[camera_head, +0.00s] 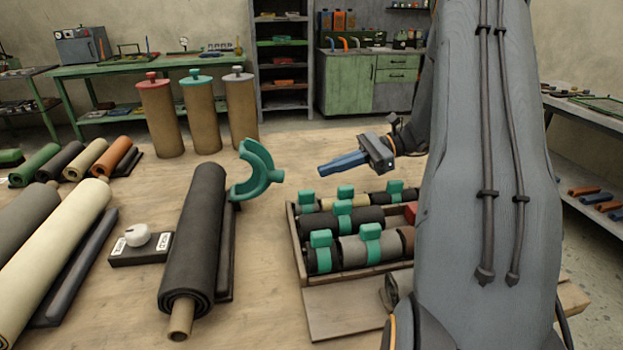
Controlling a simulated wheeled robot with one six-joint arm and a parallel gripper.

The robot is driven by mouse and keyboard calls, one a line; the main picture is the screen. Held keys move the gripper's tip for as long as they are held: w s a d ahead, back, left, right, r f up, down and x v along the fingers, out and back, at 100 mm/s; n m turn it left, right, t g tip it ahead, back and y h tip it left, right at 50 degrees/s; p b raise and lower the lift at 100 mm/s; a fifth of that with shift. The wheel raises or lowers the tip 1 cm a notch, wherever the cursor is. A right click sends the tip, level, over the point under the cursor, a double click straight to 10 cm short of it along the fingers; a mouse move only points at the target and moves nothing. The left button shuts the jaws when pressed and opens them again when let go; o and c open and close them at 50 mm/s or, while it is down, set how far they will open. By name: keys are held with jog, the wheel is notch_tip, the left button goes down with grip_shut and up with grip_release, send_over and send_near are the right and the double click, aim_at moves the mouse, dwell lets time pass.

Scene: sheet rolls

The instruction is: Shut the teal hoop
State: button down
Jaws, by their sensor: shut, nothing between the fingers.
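The teal hoop (258,172) is a curved, C-shaped piece that stands open, tilted up at the far end of a large black roll (196,230). It is not around the roll. Its lower end meets the dark strip along the roll's right side. My gripper (322,169) has blue fingers pressed together with nothing between them. It points left and is held in the air to the right of the hoop, with a clear gap between them in the picture.
A wooden crate (299,262) of rolls with several closed teal clips lies below and right of my gripper. A black box with a white knob (137,236) sits left of the black roll. A cream roll (60,255) lies further left. Tall capped cylinders (203,115) stand behind.

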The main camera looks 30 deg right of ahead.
jog(key=b+x, duration=0.3)
jog(key=x, duration=0.5)
jog(key=shift+f, duration=0.1)
jog(key=shift+w+a+f+b, duration=0.1)
jog(key=shift+a+b, duration=0.2)
jog(key=shift+a, duration=0.3)
